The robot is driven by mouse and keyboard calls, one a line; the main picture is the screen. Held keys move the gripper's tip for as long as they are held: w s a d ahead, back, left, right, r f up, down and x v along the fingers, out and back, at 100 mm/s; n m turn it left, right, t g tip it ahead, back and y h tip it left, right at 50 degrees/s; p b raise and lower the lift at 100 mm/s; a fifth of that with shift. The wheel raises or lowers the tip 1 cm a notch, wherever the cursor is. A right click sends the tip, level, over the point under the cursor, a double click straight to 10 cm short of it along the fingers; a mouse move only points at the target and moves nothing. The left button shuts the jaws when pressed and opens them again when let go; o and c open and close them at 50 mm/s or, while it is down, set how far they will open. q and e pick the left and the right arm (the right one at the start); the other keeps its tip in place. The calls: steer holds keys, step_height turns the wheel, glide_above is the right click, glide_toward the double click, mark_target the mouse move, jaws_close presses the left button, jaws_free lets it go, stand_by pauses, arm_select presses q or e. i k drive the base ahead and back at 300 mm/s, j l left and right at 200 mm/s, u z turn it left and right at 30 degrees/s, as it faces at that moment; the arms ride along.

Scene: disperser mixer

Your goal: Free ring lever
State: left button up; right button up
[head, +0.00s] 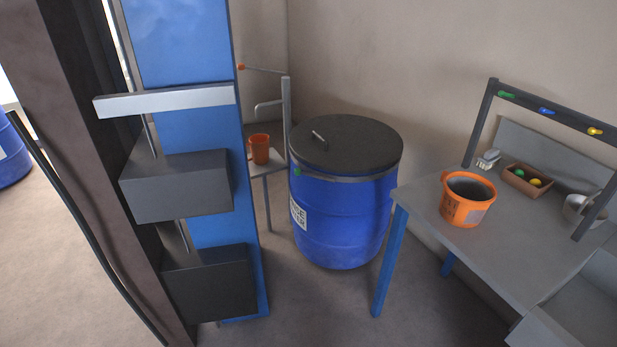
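A blue drum (342,220) with a black lid (350,148) stands upright on the floor near the middle. A short handle (319,139) sticks up from the lid. A grey metal ring (350,179) runs around the drum just under the lid. A small green part (298,171) sits at the left of the ring; it is too small to tell whether it is the lever's end. The far side of the ring is hidden. Neither of my grippers is in view.
A tall blue and dark machine column (187,60) with dark boxes fills the left foreground. At right, a grey table (500,245) carries an orange bucket (462,212) and a brown tray (508,187). An orange jug (260,148) stands behind. Bare floor lies before the drum.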

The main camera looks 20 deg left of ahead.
mark_target(298, 172)
steer(key=i+j+z, duration=0.2)
steer(key=i+j, duration=0.2)
steer(key=i+j+z, duration=0.2)
steer(key=i+j, duration=0.3)
steer(key=i+j+z, duration=0.15)
steer(key=i+j, duration=0.35)
steer(key=i+j+z, duration=0.2)
steer(key=i+j, duration=0.15)
steer(key=j, duration=0.3)
